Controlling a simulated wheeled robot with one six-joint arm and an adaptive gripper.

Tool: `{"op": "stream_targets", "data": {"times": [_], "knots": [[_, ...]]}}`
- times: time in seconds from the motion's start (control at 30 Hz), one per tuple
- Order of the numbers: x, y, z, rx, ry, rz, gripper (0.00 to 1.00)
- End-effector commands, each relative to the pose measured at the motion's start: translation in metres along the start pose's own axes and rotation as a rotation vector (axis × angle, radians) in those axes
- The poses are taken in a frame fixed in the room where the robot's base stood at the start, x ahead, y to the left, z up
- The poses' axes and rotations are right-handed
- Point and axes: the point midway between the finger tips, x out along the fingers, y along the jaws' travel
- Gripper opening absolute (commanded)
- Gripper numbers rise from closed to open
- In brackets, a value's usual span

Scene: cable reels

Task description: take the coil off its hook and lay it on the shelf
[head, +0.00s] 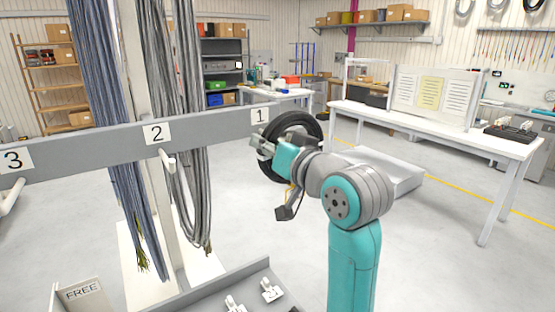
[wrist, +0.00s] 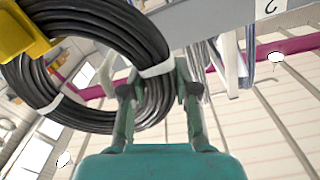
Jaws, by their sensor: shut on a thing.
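The black coil (head: 313,125) is a thick ring of cable beside the end of the grey rail (head: 205,128) by label 1. My gripper (head: 265,143) is at the coil's near left side, in front of the rail's end. In the wrist view the coil (wrist: 125,30) has white ties, and my gripper (wrist: 160,92) is shut on its lower right edge, by a white tie. The coil's hook is hidden, so I cannot tell whether the coil still rests on it. A low grey shelf (head: 398,180) lies under the white bench at the right.
Long blue-grey cables (head: 105,100) and grey cables (head: 185,150) hang by the rail near labels 3 and 2. A yellow part (wrist: 25,42) overlaps the coil in the wrist view. A grey tray (head: 190,300) with white clips lies at the bottom.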

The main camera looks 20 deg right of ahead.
Motion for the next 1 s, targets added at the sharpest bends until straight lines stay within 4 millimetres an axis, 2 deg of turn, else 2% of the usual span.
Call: {"op": "stream_targets", "data": {"times": [0.5, 1.0], "knots": [[-0.020, -0.001, -0.001, -0.002, 0.003, -0.001, 0.00], [-0.026, 0.000, -0.001, -0.002, 0.003, 0.000, 0.00]]}}
